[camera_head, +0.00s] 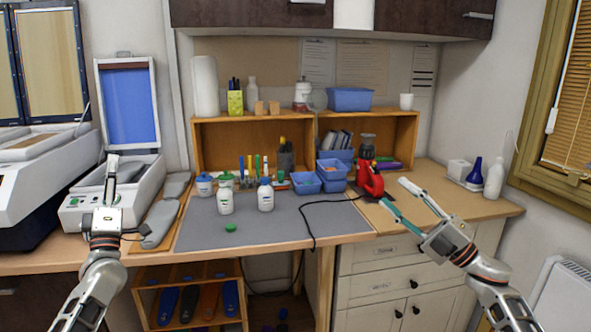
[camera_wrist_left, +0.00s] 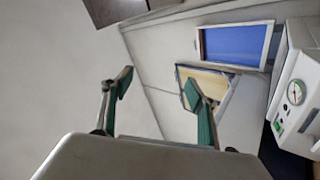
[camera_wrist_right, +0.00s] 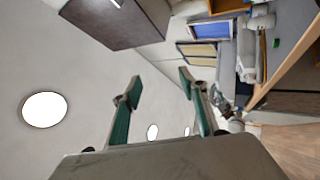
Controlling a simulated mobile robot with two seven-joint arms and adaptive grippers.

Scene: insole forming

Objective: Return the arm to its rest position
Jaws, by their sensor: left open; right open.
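My left gripper (camera_head: 111,168) points upward in front of the white forming machine (camera_head: 75,207) at the left of the bench. In the left wrist view its green-padded fingers (camera_wrist_left: 157,86) are apart with nothing between them. My right gripper (camera_head: 393,192) is raised at the right, in front of the wooden counter and its drawers. In the right wrist view its fingers (camera_wrist_right: 160,85) are also apart and empty. Neither gripper appears to touch anything.
The machine's blue-faced lid (camera_head: 131,108) stands open. Grey insoles (camera_head: 160,222) lie beside the grey mat (camera_head: 265,236), which holds white bottles (camera_head: 225,202) and a green cap (camera_head: 231,228). Blue bins (camera_head: 332,172) and a red tool (camera_head: 371,180) with a black cable stand further right.

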